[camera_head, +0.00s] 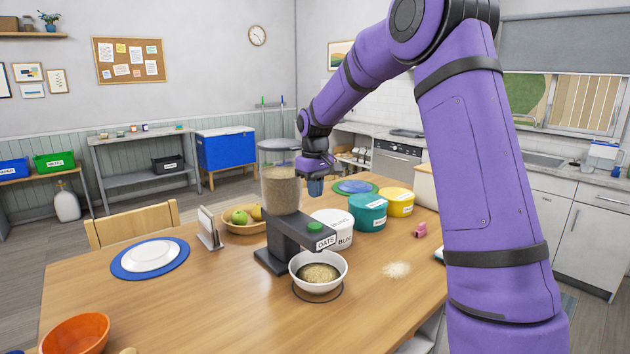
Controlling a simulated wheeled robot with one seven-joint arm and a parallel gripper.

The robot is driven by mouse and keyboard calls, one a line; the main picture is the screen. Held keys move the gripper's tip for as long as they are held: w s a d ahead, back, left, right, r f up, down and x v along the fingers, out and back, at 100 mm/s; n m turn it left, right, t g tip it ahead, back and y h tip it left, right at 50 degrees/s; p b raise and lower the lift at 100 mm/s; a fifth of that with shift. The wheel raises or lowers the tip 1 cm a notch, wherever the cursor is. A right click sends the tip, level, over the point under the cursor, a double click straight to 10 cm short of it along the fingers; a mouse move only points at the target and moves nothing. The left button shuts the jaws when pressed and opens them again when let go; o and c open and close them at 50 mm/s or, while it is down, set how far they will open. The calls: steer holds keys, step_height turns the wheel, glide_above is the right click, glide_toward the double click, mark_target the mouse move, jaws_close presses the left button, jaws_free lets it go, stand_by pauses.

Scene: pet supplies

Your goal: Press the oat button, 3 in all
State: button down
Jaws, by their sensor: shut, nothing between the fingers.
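The oat dispenser (283,195) stands on the table, with a clear hopper of oats and a black base. Its arm carries a green button (314,227) and a label reading OATS. A white bowl (343,264) with oats in it sits under the end of that arm. My gripper (315,192) is shut and empty, above the green button and apart from it. The gripper is beside the hopper, and its fingertips are small and dark in this view.
Lidded tubs in white (334,236), teal (367,213) and yellow (399,202) stand right of the dispenser. A fruit basket (242,224) and a stand (208,229) are to its left. Spilled oats (396,270) lie right of the bowl. The front table is mostly clear.

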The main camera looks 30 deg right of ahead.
mark_target(315, 225)
step_height(315, 225, down, 9)
steer(key=shift+r, duration=0.2)
stand_by(0.4)
